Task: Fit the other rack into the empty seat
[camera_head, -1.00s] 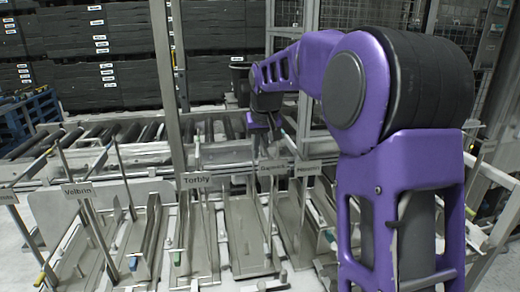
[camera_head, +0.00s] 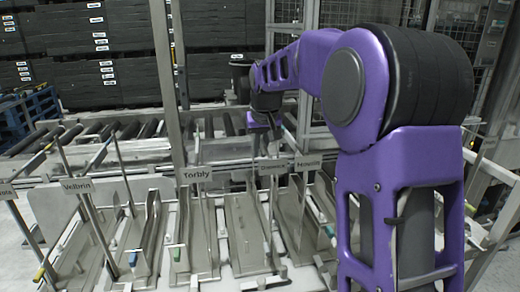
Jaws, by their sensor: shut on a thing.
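My gripper (camera_head: 273,130) is small in the head view, at the far end of my purple arm, above the back part of the row of metal lanes. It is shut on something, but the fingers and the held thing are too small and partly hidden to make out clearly. Below it a row of long grey metal lanes runs toward me, with signs such as Velbrin (camera_head: 76,186) and Torbly (camera_head: 197,175). Two more signs, one partly covered (camera_head: 272,168), stand to the right. I cannot tell which lane is the empty seat, or which piece is the other rack.
A roller conveyor (camera_head: 145,132) runs behind the lanes. An upright metal post (camera_head: 166,70) stands in front of it. Stacked dark crates (camera_head: 90,60) and a blue pallet (camera_head: 30,115) are behind at left. Mesh fencing (camera_head: 365,15) is behind at right. My arm hides the right-hand lanes.

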